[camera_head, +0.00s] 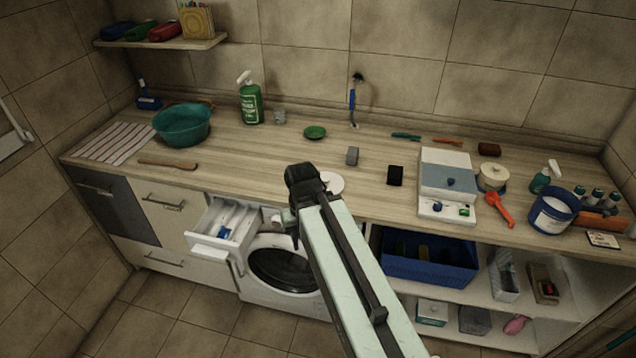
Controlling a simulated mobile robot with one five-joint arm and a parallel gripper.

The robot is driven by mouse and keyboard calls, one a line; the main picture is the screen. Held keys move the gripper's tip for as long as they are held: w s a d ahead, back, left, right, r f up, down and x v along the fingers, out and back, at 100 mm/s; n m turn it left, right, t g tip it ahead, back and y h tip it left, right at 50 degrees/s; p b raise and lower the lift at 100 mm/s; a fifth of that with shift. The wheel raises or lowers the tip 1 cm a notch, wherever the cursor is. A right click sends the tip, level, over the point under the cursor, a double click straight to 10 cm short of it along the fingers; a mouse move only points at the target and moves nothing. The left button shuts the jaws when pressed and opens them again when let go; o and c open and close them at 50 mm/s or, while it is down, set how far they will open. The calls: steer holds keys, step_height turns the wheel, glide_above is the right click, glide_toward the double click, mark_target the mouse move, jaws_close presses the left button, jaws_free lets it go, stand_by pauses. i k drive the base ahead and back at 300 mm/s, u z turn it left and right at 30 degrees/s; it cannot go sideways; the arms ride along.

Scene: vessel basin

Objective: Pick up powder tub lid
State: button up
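A flat white disc (335,183), which looks like the powder tub lid, lies on the wooden counter near its front edge, partly hidden behind my arm. A blue tub (549,224) with a white label stands at the right of the counter; its pale top or contents show. My gripper (292,232) hangs from the dark wrist at the end of my pale arm, left of the disc and in front of the counter edge in the picture. Its fingers are small and dark, and I cannot tell whether they are apart.
A grey block (352,156), a black block (395,175) and a green dish (315,132) lie behind the disc. Shelves with a blue crate (428,268) are below right.

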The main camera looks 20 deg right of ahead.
mark_target(335, 183)
steer(key=i, duration=0.8)
steer(key=u, duration=1.3)
